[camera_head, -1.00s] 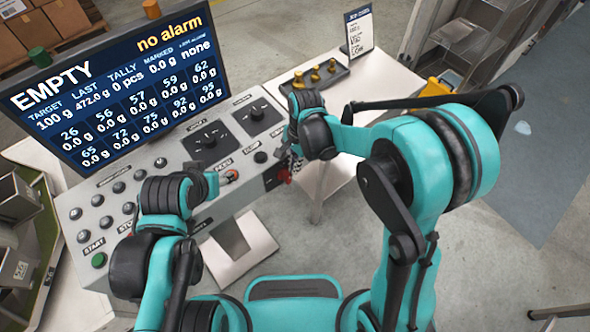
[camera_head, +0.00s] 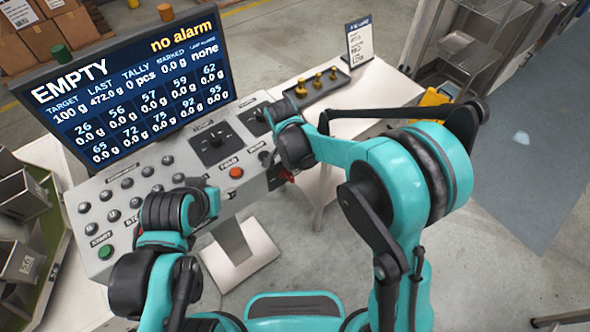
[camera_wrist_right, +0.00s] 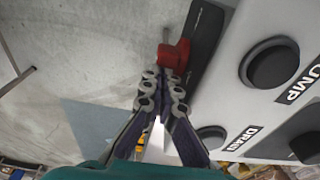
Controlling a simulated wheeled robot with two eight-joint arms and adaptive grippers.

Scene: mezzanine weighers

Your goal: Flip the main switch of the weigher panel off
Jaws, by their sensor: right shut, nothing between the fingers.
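The weigher panel (camera_head: 150,175) is a grey sloped console under the screen. Its red main switch handle (camera_wrist_right: 174,54) sits on a dark plate on the panel's side in the right wrist view. A bit of its red shows in the head view (camera_head: 287,176), below my right wrist. My right gripper (camera_wrist_right: 162,78) is shut and empty, its tips right at the red handle; I cannot tell whether they touch. In the head view the right fingers are mostly hidden behind the wrist. My left gripper (camera_head: 197,184) is over the panel's buttons, its fingers too hidden to judge.
The screen (camera_head: 130,90) reads EMPTY and no alarm. An orange button (camera_head: 236,172), a green start button (camera_head: 105,251) and black knobs are on the panel. A tray with brass weights (camera_head: 316,85) and a sign (camera_head: 359,42) stand on the table behind.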

